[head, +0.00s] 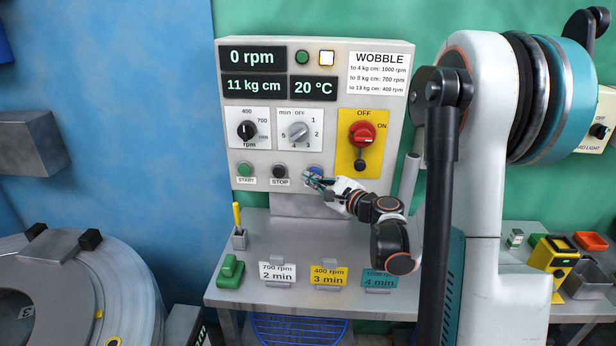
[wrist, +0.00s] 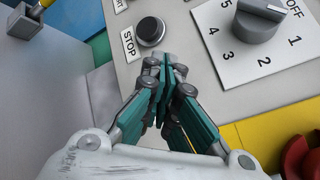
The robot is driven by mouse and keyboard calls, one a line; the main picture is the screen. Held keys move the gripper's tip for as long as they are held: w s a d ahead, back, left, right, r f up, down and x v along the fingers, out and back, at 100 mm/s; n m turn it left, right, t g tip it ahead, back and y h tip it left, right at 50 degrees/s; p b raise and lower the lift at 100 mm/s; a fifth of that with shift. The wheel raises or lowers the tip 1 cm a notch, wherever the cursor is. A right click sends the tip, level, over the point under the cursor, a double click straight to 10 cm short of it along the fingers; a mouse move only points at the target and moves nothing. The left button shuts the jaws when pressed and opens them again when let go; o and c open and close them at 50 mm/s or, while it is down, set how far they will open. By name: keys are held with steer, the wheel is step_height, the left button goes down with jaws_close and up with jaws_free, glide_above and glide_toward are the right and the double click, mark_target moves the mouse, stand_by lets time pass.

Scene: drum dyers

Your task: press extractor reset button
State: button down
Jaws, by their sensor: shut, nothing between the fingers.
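A control panel (head: 225,110) stands upright on a grey table. In its bottom row, a blue button (head: 315,171) sits right of the black STOP button (head: 279,171) and green START button (head: 245,170). Its label is hidden behind my gripper, so I cannot read it as reset. My gripper (head: 311,179) is shut and empty, its fingertips at the blue button's lower edge; I cannot tell if they touch. In the wrist view the closed fingertips (wrist: 165,68) point at the panel right of the STOP button (wrist: 151,29), and the blue button is hidden behind them.
A red rotary switch (head: 362,134) on a yellow plate and a grey timer knob (head: 297,132) sit above the button row. A yellow-handled tool (head: 237,215), a green object (head: 230,271) and several small signs stand on the table. A large metal drum (head: 60,290) is at left.

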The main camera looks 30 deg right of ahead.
steer(key=shift+w, duration=0.1)
stand_by(0.3)
steer(key=shift+w+d, duration=0.25)
steer(key=shift+d, duration=0.1)
steer(key=shift+w+d, duration=0.25)
steer(key=shift+w, duration=0.1)
stand_by(0.8)
stand_by(0.3)
steer(key=shift+s+a+b, duration=0.3)
steer(key=shift+s+a, duration=0.2)
steer(key=shift+s, duration=0.2)
steer(key=s+a, duration=0.1)
steer(key=s, duration=0.1)
steer(key=s+a, duration=0.1)
steer(key=s, duration=0.1)
steer(key=shift+a+b, duration=0.3)
steer(key=shift+a, duration=0.1)
stand_by(0.7)
